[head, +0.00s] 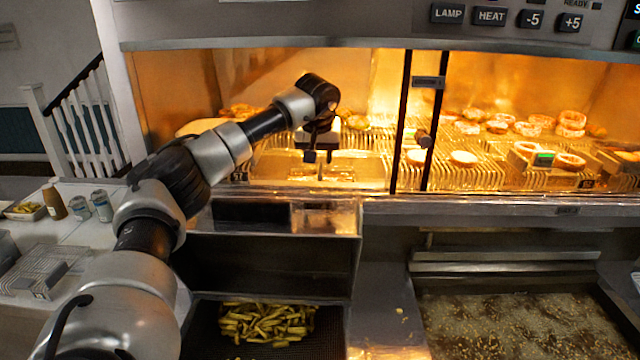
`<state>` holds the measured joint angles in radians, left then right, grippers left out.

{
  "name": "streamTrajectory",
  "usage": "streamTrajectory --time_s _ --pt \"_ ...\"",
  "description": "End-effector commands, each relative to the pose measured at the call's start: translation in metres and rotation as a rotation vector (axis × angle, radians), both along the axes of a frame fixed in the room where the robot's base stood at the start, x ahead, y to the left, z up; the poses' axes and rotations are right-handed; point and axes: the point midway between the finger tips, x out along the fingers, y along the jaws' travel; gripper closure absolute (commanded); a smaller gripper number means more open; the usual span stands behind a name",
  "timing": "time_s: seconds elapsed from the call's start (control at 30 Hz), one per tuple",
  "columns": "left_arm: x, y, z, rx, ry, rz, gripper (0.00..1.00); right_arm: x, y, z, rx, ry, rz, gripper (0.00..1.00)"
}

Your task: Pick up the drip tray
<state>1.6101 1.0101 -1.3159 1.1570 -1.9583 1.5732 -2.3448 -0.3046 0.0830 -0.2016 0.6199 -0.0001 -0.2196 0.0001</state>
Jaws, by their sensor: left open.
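My left arm reaches from the lower left up to the lit warming cabinet. My left gripper (318,155) points down, open, inside the cabinet's left bay, above a shallow shiny metal tray (345,183) that looks like the drip tray. The tray lies flat at the front of the bay. The gripper covers part of it, and I cannot tell whether the fingertips touch it. Nothing shows between the fingers. My right gripper is not in view.
Wire racks (470,178) with round food pieces fill the cabinet's right bay, beyond dark upright posts (402,120). Below are a basket of fries (268,322) and a fryer with bubbling oil (520,325). Jars (101,206) and a bottle (54,202) stand on the left counter.

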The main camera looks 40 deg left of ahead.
Motion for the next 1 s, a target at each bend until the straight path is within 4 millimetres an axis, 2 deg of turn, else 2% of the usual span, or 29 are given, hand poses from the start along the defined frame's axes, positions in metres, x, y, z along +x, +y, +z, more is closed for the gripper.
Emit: streamTrajectory --time_s 0.17,0.3,0.43,0.7,0.73,1.0 --pt "0.003 0.002 -0.012 0.000 0.003 -0.001 0.60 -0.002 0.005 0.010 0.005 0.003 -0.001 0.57" --pt "0.007 0.005 -0.033 0.000 0.005 -0.001 0.60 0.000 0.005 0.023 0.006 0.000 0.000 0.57" --pt "0.012 0.009 -0.049 0.000 0.002 -0.001 0.60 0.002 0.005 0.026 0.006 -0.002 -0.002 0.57" --pt "0.013 0.010 -0.053 0.000 -0.002 -0.002 0.60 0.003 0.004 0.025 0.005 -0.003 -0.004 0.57" --pt "0.013 0.010 -0.053 0.000 -0.002 -0.002 0.61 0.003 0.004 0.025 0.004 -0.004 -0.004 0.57" --pt "0.013 0.010 -0.053 0.000 -0.002 -0.002 1.00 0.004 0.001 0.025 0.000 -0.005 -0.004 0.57"
